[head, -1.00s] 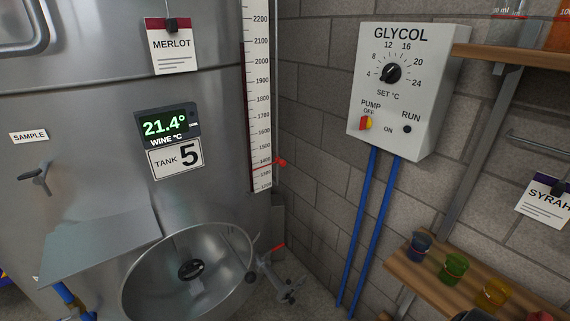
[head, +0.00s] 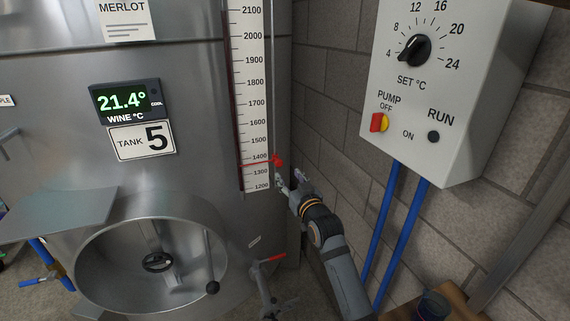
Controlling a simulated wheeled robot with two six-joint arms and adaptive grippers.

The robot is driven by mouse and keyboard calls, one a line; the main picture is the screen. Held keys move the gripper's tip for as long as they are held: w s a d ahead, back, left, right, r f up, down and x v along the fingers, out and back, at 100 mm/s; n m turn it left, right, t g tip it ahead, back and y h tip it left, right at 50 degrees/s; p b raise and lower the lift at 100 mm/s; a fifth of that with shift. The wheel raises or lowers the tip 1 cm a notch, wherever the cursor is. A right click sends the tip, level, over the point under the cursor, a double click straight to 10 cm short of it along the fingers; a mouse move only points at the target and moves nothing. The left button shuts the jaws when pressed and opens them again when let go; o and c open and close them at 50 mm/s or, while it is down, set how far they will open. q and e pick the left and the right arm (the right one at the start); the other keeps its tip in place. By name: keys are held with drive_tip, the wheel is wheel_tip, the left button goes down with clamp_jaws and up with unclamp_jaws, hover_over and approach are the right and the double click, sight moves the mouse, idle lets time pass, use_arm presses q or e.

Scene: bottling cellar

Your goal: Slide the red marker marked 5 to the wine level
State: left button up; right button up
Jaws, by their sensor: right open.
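The red marker (head: 277,160) sits on the right edge of the white level scale (head: 254,100) on tank 5. Its thin red pointer crosses the scale between 1300 and 1400. A dark red strip of wine (head: 237,130) runs up the scale's left edge, far above the marker; its exact top is hard to read. My right gripper (head: 289,180) is open and empty, just below and right of the marker, with its fingers pointing up toward it. I cannot tell whether a fingertip touches the marker. My left gripper is out of view.
The tank's round hatch (head: 150,262) and a red-handled valve (head: 268,262) lie below the scale. The glycol box (head: 445,90) with blue pipes (head: 400,230) hangs on the block wall (head: 335,60) at right. A wooden shelf is at lower right.

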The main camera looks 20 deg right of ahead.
sight(280, 163)
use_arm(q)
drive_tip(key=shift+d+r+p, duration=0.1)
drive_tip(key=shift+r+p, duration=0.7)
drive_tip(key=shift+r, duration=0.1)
use_arm(e)
drive_tip(key=w, duration=1)
drive_tip(key=shift+w+a+f, duration=0.1)
drive_tip(key=shift+w+a, duration=0.05)
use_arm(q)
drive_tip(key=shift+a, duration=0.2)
use_arm(e)
clamp_jaws()
